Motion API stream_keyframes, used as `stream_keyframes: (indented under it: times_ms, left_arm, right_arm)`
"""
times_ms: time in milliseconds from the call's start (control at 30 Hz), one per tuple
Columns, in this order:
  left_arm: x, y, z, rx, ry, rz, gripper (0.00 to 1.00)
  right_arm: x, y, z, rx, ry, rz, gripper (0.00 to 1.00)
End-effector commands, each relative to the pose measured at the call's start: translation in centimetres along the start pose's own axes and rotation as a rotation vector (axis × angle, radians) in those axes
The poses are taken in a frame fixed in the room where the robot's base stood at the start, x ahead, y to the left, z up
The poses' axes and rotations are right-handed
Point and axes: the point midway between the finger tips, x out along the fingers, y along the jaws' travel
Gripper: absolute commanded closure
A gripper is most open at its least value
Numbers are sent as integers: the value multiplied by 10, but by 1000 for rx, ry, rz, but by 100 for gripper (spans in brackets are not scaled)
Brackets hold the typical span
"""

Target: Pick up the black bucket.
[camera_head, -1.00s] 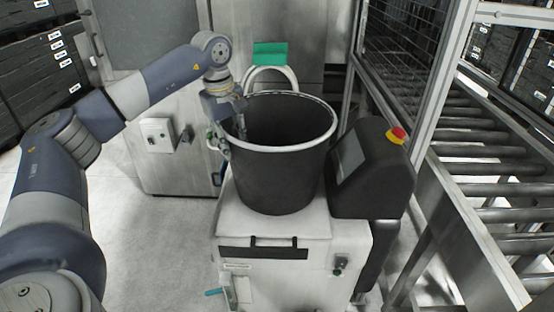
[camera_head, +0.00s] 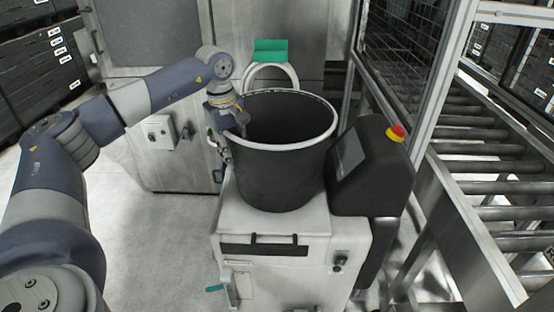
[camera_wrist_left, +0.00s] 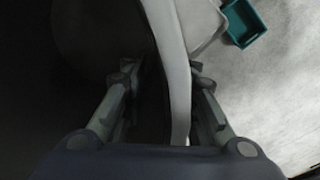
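The black bucket (camera_head: 280,165) with a pale rim stands upright on a white machine top. My left gripper (camera_head: 233,132) is at the left side of its rim, with one finger inside the bucket and one outside. In the left wrist view, the bucket's pale rim and wall (camera_wrist_left: 178,75) run between the two fingers of the left gripper (camera_wrist_left: 165,75). The fingers stand apart, with a visible gap beside the wall on the left, so the gripper looks open around it. My right gripper does not show.
A dark control panel with a red and yellow button (camera_head: 396,133) stands close to the bucket's right. A roller conveyor (camera_head: 490,175) and mesh fence (camera_head: 405,55) lie further right. A metal cabinet (camera_head: 170,170) stands behind my left arm. Floor is clear at the left.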

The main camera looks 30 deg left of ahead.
Motion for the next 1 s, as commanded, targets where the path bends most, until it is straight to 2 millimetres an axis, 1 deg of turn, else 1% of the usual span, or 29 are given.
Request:
stream_keyframes:
  times_ms: [233,333,367,1000]
  left_arm:
    - [0,0,0,0,0,0,74]
    - [0,0,0,0,0,0,96]
    - [0,0,0,0,0,0,100]
    - [-4,1,0,-1,1,5,100]
  right_arm:
    - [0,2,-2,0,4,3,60]
    - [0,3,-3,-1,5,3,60]
    - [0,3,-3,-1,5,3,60]
    - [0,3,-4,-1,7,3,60]
